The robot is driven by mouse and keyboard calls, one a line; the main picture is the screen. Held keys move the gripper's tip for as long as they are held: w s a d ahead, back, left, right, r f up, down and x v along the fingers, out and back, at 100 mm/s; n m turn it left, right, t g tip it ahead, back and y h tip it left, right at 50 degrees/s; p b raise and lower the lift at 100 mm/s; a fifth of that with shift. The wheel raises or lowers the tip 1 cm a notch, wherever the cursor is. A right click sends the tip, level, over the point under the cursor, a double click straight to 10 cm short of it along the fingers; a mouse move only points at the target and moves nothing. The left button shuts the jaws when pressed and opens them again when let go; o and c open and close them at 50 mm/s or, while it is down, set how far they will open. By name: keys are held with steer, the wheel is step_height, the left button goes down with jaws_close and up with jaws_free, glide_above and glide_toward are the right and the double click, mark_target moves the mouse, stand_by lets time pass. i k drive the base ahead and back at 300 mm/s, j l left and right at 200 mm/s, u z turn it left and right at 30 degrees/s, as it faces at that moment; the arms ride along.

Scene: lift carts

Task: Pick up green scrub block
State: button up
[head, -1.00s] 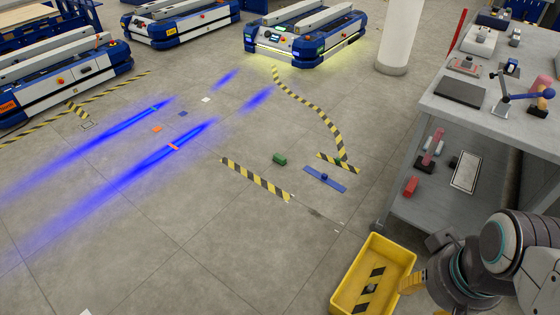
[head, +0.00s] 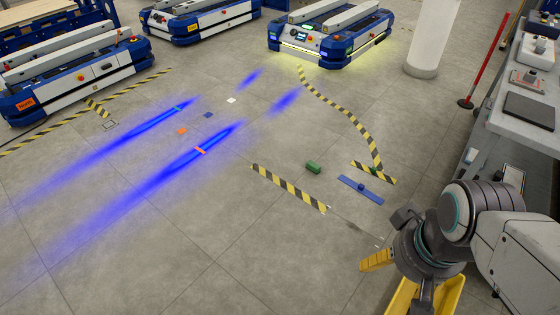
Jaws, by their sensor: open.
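The green scrub block (head: 313,167) lies on the grey concrete floor near the middle of the head view. It sits beside a blue flat piece (head: 360,190) and just above the striped tape strip. Part of the gripper is hidden by my own wrist.
A grey workbench (head: 500,130) is at the right, with a red pole (head: 488,62) and a white column (head: 432,40) behind. Lift carts (head: 330,35) stand at the back. Striped tape (head: 290,187) marks the floor. Open floor surrounds the block.

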mark_target(314, 167)
steer(key=i+j+u, duration=0.2)
steer(key=i+j, duration=0.15)
steer(key=i+j+u, duration=0.25)
steer(key=i, duration=0.15)
steer(key=i+j+u, duration=0.2)
steer(key=i, duration=0.2)
steer(key=i+j+u, duration=0.2)
steer(key=i, duration=0.2)
steer(key=i+l+u, duration=0.45)
steer(key=i+l, duration=0.25)
steer(key=i+l+u, duration=0.2)
steer(key=l, duration=0.25)
steer(key=i+l+u, duration=0.25)
steer(key=i+l, duration=0.15)
steer(key=l, duration=0.1)
